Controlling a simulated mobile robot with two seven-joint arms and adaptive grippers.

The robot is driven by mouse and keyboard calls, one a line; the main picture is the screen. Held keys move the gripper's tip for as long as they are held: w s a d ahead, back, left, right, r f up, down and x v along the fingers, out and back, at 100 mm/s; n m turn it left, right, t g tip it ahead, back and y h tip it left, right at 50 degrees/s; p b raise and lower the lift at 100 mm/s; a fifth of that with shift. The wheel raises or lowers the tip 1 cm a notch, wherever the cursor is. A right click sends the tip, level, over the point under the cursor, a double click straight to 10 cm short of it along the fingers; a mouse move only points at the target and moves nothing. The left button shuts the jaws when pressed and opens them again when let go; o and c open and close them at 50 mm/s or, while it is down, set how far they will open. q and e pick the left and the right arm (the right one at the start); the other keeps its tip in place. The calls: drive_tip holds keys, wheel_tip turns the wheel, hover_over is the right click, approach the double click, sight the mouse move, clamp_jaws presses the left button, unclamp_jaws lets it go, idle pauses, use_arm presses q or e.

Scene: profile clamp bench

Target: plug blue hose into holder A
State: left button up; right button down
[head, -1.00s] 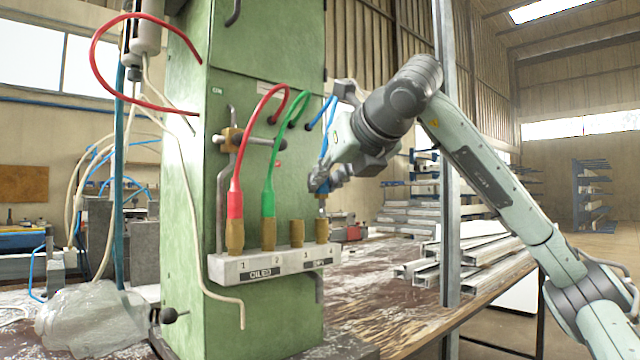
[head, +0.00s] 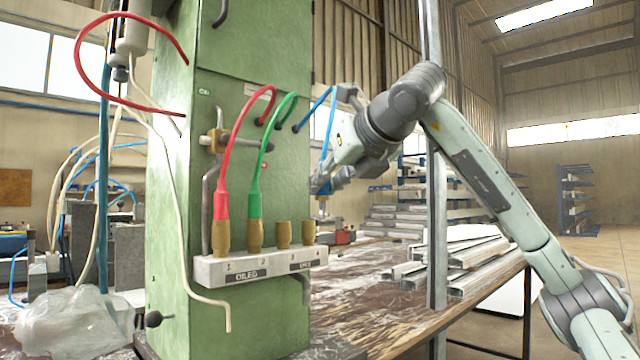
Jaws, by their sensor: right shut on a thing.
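The blue hose (head: 329,130) leaves the green cabinet and arcs down to my right gripper (head: 321,186). My right gripper is shut on the hose near its lower end, and its fingers partly hide it. The hose end hangs apart from the holder block (head: 232,270), above and slightly right of the rightmost brass socket (head: 308,232). That socket and the brass socket left of it (head: 283,234) are empty. The block carries numbers and two labels, one reading "OILED"; the other is hard to read. I see no letter A. My left gripper is out of view.
The red hose (head: 221,205) and green hose (head: 255,205) stand in the two left sockets. The green cabinet (head: 170,240) rises behind the block. A pale bent tube (head: 185,220) hangs in front at left. Metal profiles (head: 450,262) lie on the bench at right.

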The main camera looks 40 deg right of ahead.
drive_tip(key=d, duration=1.1)
drive_tip(key=shift+w+f, duration=0.15)
drive_tip(key=shift+w, duration=0.3)
idle(0.4)
drive_tip(key=shift+w+d, duration=0.1)
drive_tip(key=w+a+p, duration=0.1)
drive_tip(key=w+p, duration=0.3)
drive_tip(key=w, duration=1)
idle(1.8)
